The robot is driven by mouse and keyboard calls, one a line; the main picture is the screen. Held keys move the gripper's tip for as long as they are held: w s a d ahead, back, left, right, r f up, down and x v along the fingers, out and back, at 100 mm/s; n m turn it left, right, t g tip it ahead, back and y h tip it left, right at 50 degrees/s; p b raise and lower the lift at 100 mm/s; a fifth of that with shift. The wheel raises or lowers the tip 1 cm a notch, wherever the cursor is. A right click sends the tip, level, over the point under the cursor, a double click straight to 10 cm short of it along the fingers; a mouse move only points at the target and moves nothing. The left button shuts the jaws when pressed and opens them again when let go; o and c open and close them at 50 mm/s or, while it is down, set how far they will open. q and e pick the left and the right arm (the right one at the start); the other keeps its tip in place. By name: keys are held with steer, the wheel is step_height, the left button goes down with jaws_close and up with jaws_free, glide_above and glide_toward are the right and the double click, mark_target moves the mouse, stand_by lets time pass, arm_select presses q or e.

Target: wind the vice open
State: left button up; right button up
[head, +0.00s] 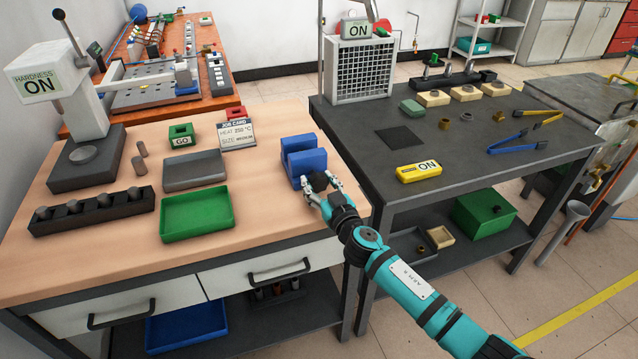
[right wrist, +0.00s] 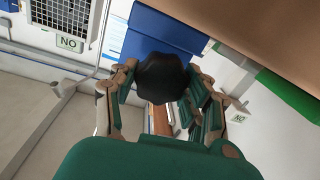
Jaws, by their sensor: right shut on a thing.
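The blue vice (head: 303,160) stands at the right edge of the wooden bench, with a gap between its two upright jaws. Its blue body also shows in the right wrist view (right wrist: 168,28). My right gripper (head: 320,185) is at the near side of the vice. In the right wrist view its fingers (right wrist: 163,95) are shut on the round black knob (right wrist: 160,76) in front of the vice body. In the head view the fingers mostly hide the knob. My left gripper is not in view.
The bench front near the vice is clear.

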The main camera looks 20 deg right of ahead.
steer(key=shift+n, duration=0.3)
steer(key=n+p, duration=0.1)
steer(key=n, duration=0.1)
steer(key=shift+n, duration=0.4)
steer(key=n+p, duration=0.1)
steer(key=n, duration=0.2)
steer(key=shift+a, duration=0.1)
steer(key=n+p, duration=0.1)
steer(key=n, duration=0.2)
steer(key=shift+n+g+h, duration=0.3)
steer(key=shift+n+h, duration=0.1)
steer(key=n+p, duration=0.1)
steer(key=n, duration=0.2)
steer(key=shift+a+n, duration=0.1)
steer(key=shift+n, duration=0.2)
steer(key=n, duration=0.4)
steer(key=shift+f+h+p, duration=0.15)
steer(key=shift+h+p, duration=0.15)
steer(key=shift+h, duration=0.1)
steer(key=n, duration=0.3)
steer(key=shift+f+h, duration=0.1)
steer(key=shift+h, duration=0.2)
steer(key=n+p, duration=0.1)
steer(key=n, duration=0.2)
steer(key=shift+n, duration=0.3)
steer(key=shift+f+n+h, duration=0.1)
steer(key=shift+n+h, duration=0.2)
steer(key=shift+n, duration=1.4)
